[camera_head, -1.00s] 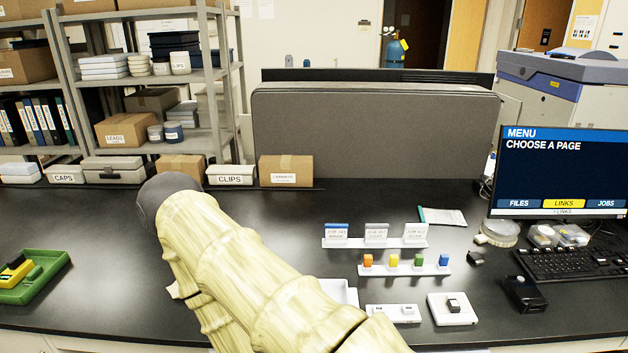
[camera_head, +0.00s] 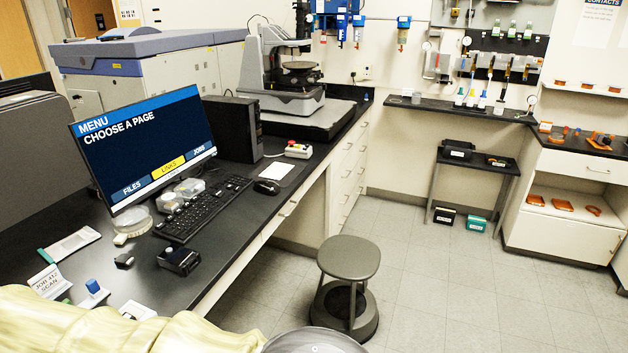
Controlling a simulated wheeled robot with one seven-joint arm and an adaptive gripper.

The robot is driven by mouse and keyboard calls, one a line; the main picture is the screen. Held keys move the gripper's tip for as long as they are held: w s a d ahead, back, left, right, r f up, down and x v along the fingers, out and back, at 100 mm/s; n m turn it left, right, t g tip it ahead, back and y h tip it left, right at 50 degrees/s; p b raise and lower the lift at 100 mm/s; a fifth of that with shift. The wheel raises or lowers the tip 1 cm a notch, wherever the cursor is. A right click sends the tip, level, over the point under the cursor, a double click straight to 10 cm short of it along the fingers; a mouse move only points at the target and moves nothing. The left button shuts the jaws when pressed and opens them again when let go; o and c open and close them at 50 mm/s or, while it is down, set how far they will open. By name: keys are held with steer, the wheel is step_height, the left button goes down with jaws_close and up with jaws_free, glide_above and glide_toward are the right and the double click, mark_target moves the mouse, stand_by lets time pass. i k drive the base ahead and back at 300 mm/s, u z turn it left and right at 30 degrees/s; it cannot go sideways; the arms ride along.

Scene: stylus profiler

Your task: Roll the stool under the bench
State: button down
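The stool (camera_head: 348,258) is grey with a round seat and a ring-shaped base. It stands upright on the tiled floor, in front of and apart from the bench. The bench (camera_head: 232,262) has a black top and runs from the lower left toward the back wall. An open knee space shows under it, between the near part and the drawers (camera_head: 350,175). My arm crosses the bottom left of the picture, and its grey end part lies at the bottom edge, near the stool's base in the picture. My gripper's fingers are not in view.
On the bench are a monitor (camera_head: 148,150), a keyboard (camera_head: 203,208), a mouse (camera_head: 267,187) and a profiler (camera_head: 290,75). A small black side table (camera_head: 478,162) and a white cabinet (camera_head: 565,215) stand at the right. The floor (camera_head: 440,285) right of the stool is clear.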

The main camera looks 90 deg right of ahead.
mark_target(345, 305)
steer(key=z, duration=3.3)
steer(key=k, duration=0.6)
steer(key=z, duration=0.75)
steer(key=i, duration=1.2)
steer(key=u, duration=0.65)
steer(key=i, duration=0.35)
steer(key=u, duration=0.4)
